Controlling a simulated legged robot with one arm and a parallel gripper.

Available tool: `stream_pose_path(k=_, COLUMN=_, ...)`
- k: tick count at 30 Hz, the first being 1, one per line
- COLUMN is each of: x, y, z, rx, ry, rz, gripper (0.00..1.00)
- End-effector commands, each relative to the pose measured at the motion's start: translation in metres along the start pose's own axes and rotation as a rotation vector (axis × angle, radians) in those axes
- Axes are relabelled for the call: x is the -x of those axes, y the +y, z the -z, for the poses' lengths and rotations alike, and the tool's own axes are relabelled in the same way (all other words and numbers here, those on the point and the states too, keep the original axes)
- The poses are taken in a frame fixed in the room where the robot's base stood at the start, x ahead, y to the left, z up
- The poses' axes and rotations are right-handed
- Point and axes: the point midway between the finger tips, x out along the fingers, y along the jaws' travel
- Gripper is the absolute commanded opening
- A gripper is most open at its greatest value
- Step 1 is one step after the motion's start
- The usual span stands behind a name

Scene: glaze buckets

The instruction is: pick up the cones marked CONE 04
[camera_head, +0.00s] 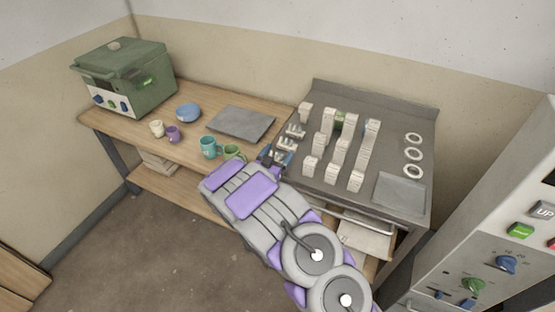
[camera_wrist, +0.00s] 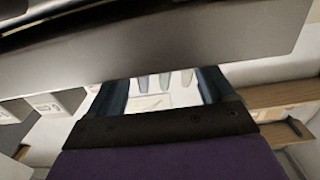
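Small pale pieces, possibly cones, stand in two low groups at the left edge of the grey metal bench in the head view, a rear group (camera_head: 295,130) and a front group (camera_head: 287,144). Their markings are too small to read. My gripper (camera_head: 273,155) is at the bench's front left corner, close to the front group. In the wrist view my gripper (camera_wrist: 165,88) has its two dark blue fingers spread apart. Several grey pointed shapes (camera_wrist: 165,80) and a pale card (camera_wrist: 150,102) show beyond the gap. I see nothing held between the fingers.
The metal bench (camera_head: 400,115) carries rows of white boxes (camera_head: 341,150), three white rings (camera_head: 413,154) and a grey plate (camera_head: 401,192). A wooden table (camera_head: 150,127) at left holds a green kiln (camera_head: 125,75), a teal mug (camera_head: 209,147) and a green mug (camera_head: 233,152). A grey slab (camera_wrist: 160,45) spans the wrist view's top.

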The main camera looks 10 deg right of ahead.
Motion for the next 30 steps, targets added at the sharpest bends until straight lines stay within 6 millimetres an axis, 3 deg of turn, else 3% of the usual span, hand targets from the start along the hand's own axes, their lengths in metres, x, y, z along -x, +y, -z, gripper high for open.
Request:
stream_pose_path(k=10, x=0.001, y=-0.001, z=0.0, rx=0.001, ry=0.0, rz=0.001, gripper=0.49)
stream_pose_path(k=20, x=0.001, y=-0.001, z=0.003, rx=0.0, ry=0.0, rz=0.001, gripper=0.49)
stream_pose_path(k=29, x=0.001, y=-0.001, z=0.041, rx=-0.001, ry=0.0, rz=0.0, gripper=0.49)
stream_pose_path(k=30, x=0.006, y=0.005, z=0.038, rx=0.005, ry=-0.001, rz=0.001, gripper=0.49)
